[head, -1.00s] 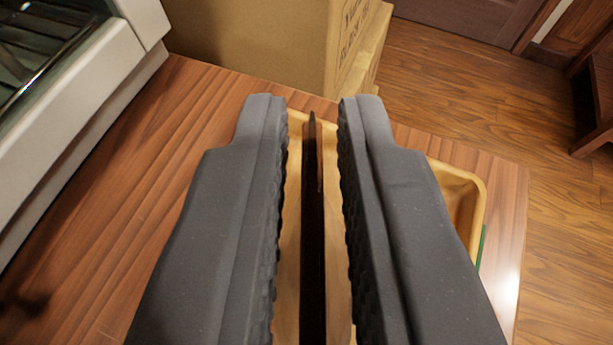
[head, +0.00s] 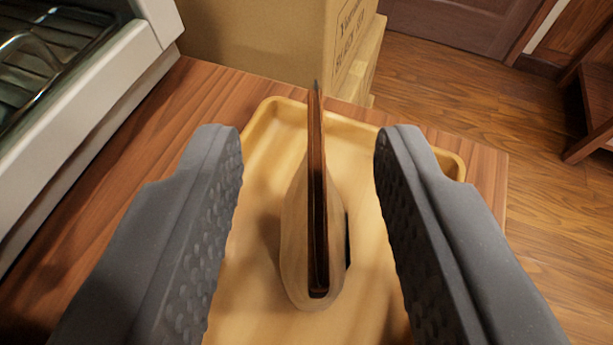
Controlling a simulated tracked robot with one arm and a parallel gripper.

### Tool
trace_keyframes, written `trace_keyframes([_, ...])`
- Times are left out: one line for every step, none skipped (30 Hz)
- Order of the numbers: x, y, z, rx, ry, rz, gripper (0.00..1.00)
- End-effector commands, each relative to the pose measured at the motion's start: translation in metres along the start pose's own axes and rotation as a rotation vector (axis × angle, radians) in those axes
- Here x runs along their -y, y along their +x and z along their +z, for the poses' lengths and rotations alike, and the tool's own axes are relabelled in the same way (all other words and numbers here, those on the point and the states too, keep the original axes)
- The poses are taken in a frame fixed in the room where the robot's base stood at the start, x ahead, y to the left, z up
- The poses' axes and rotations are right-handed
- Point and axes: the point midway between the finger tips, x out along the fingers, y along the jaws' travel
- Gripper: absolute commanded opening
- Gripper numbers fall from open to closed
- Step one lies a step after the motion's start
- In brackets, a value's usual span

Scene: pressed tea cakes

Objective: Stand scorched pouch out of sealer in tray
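The scorched pouch (head: 294,235) stands upright in the tray, edge-on to me, with a dark brown narrow opening or edge along its top. The wooden tray (head: 262,125) lies on the table beneath it, with its far rim and parts of its floor showing. My gripper (head: 308,135) is open, with one finger on each side of the pouch and a clear gap on both sides. The fingers touch nothing that I can see. The near part of the tray is cut off by the picture's lower edge.
A grey-white machine (head: 90,110) with a glass front and a metal rack, perhaps the sealer, stands at the left. Cardboard boxes (head: 260,45) stand behind the tray. The wooden table (head: 215,95) ends at the right, with the floor beyond.

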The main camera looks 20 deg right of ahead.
Motion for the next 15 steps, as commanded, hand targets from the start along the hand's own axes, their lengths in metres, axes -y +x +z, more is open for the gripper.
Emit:
trace_keyframes([0.001,-0.013,-0.002,-0.003,-0.002,-0.002,0.35])
trace_keyframes([0.001,-0.019,-0.002,-0.003,-0.001,-0.002,0.35])
trace_keyframes([0.0,-0.027,-0.002,-0.003,0.0,-0.002,0.35])
trace_keyframes([0.001,-0.033,-0.002,-0.003,0.0,-0.002,0.35])
trace_keyframes([0.001,-0.039,-0.002,-0.003,-0.001,-0.003,0.35])
trace_keyframes([0.001,-0.046,-0.002,-0.003,-0.001,-0.003,0.35])
trace_keyframes([0.001,-0.052,-0.002,-0.002,0.0,-0.003,0.35])
trace_keyframes([0.001,-0.056,-0.002,-0.003,0.0,-0.002,0.35])
trace_keyframes([0.0,-0.062,-0.002,-0.003,0.0,-0.002,0.35])
trace_keyframes([0.001,-0.066,-0.002,-0.003,0.0,-0.001,0.35])
trace_keyframes([0.0,-0.07,-0.002,-0.003,-0.001,-0.001,0.35])
trace_keyframes([0.0,-0.074,-0.002,-0.003,-0.001,0.0,0.35])
trace_keyframes([0.0,-0.077,-0.001,-0.002,0.0,-0.001,0.35])
trace_keyframes([0.0,-0.079,-0.001,-0.002,0.0,0.0,0.35])
trace_keyframes([0.0,-0.081,-0.001,-0.001,0.0,0.0,0.35])
